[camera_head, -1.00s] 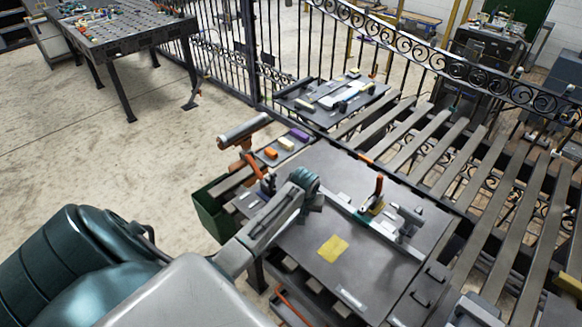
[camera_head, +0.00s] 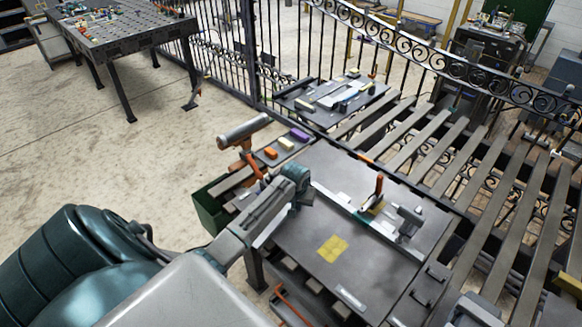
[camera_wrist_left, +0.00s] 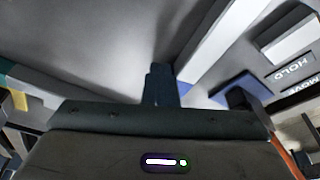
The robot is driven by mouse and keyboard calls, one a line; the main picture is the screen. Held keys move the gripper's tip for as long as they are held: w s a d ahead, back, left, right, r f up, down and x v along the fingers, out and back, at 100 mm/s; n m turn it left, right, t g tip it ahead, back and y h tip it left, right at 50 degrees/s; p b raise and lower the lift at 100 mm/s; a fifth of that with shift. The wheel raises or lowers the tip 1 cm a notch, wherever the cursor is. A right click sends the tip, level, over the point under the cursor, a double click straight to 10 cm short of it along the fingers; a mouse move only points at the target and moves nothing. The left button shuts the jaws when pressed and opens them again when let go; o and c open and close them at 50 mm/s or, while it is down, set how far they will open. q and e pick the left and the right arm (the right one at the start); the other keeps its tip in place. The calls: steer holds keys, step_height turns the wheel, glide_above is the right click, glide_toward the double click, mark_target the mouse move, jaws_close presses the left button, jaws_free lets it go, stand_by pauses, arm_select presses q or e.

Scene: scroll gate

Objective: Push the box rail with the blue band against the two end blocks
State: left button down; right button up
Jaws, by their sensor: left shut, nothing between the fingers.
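The box rail (camera_wrist_left: 215,40) is a light grey bar slanting up and right in the left wrist view. A blue band (camera_wrist_left: 240,88) shows near its lower end. My left gripper (camera_wrist_left: 160,85) is shut and empty, its dark fingertips just left of the rail; I cannot tell whether they touch. In the head view my left gripper (camera_head: 302,186) is over the left part of the grey table (camera_head: 330,215), and my arm hides most of what is under it. I cannot single out the two end blocks. My right gripper is not in view.
A long pale rail (camera_head: 335,202) with a teal part lies across the table, next to an orange-handled clamp (camera_head: 376,190) and a grey bracket (camera_head: 409,222). A yellow square (camera_head: 332,248) marks the clear table middle. Labels (camera_wrist_left: 292,72) read HOLD and MOVE.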

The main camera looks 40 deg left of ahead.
arm_select(q)
steer(key=shift+w+a, duration=0.1)
steer(key=shift+a, duration=0.9)
steer(key=shift+r, duration=0.1)
steer(key=shift+d, duration=0.2)
steer(key=shift+d, duration=1.1)
step_height(320, 180, up, 8)
stand_by(0.5)
